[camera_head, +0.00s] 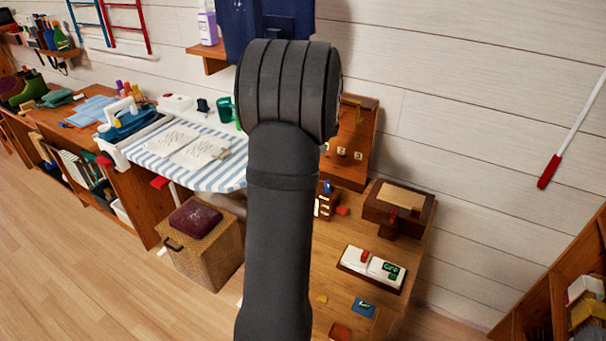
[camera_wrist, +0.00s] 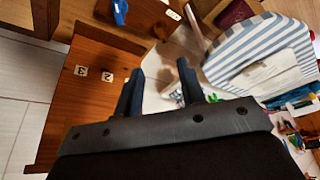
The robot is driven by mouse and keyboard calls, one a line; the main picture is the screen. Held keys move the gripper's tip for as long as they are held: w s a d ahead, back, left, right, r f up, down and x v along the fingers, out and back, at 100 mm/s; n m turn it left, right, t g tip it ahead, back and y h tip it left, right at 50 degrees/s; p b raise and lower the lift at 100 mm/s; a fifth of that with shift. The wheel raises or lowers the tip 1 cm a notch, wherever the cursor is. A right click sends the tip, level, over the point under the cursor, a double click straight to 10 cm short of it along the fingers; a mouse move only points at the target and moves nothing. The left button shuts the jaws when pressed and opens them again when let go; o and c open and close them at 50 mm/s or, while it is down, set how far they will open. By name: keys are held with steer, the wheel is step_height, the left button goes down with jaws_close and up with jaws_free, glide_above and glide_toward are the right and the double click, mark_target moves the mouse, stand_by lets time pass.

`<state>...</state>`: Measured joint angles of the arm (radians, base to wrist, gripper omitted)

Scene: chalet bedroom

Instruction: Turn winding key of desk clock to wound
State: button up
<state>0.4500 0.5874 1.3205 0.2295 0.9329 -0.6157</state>
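A small wooden box (camera_head: 323,206) with white labels and a blue piece (camera_head: 327,187) on top stands on the wooden desk, partly hidden by my arm. It may be the desk clock with its winding key, but I cannot tell. In the wrist view, a wooden box (camera_wrist: 152,12) with a blue piece (camera_wrist: 120,12) and a white label shows at the top edge, beyond the fingertips. My gripper (camera_wrist: 160,67) is open, with nothing between its fingers. In the head view my arm hides the gripper.
A wooden stand with numbered tags (camera_head: 347,140) stands against the wall. A striped ironing board (camera_head: 185,150) and wicker basket (camera_head: 200,250) are left.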

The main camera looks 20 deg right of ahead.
steer(key=shift+n, duration=0.7)
steer(key=x, duration=1.1)
steer(key=w+x, duration=0.1)
steer(key=x, duration=0.4)
steer(key=shift+w+a+f, duration=0.1)
steer(key=shift+a+f, duration=0.05)
steer(key=shift+f, duration=0.05)
jaws_close()
